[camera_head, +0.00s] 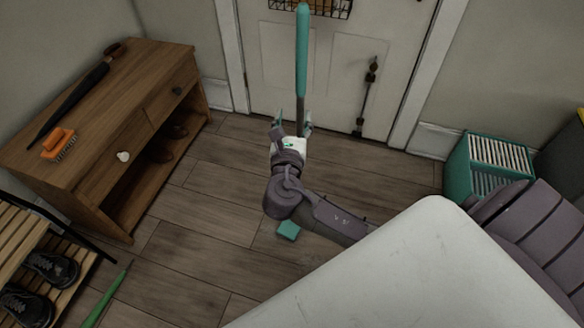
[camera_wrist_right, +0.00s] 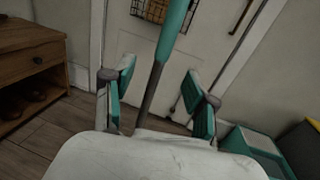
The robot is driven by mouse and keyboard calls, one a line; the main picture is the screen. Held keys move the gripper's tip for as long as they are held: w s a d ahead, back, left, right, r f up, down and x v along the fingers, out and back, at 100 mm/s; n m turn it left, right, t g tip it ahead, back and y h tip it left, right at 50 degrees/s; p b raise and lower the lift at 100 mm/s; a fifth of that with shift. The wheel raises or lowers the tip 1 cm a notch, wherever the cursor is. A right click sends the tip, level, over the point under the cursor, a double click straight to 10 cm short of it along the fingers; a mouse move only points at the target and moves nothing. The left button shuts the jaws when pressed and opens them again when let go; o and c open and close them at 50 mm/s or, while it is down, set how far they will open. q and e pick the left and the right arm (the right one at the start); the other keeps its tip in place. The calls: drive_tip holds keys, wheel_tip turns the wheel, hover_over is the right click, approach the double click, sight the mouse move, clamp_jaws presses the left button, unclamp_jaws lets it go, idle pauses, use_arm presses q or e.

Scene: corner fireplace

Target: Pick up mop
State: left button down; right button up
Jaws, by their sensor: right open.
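The mop (camera_head: 302,50) stands upright in front of the white door, with a teal upper handle and a dark grey lower pole. My right gripper (camera_head: 293,118) is open at the lower pole. In the right wrist view the mop (camera_wrist_right: 174,32) runs down between the two spread fingers of the right gripper (camera_wrist_right: 158,72), with a visible gap on each side. The lower end of the mop is hidden behind my gripper and arm. A teal piece (camera_head: 288,230) shows on the floor below my arm; its link to the pole is hidden. My left gripper is not in view.
A wooden cabinet (camera_head: 110,110) with a brush (camera_head: 60,145) on top stands at left. A shoe rack (camera_head: 25,245) and a green handle (camera_head: 105,300) are at lower left. A teal crate (camera_head: 460,165) stands at right. Wooden floor (camera_head: 210,195) is clear between.

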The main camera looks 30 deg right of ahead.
sight(300, 91)
drive_tip(key=b+x, duration=0.1)
drive_tip(key=x, duration=0.6)
drive_tip(key=shift+s+d, duration=0.1)
drive_tip(key=shift+s, duration=0.05)
drive_tip(key=shift+b+x, duration=0.55)
drive_tip(key=shift+x, duration=2.2)
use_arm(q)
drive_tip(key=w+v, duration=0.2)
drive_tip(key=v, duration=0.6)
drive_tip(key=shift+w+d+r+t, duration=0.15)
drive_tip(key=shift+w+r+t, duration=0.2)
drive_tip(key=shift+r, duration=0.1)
use_arm(e)
drive_tip(key=shift+s+d+f, duration=0.1)
drive_tip(key=shift+s+d, duration=0.05)
drive_tip(key=shift+c, duration=0.3)
clamp_jaws()
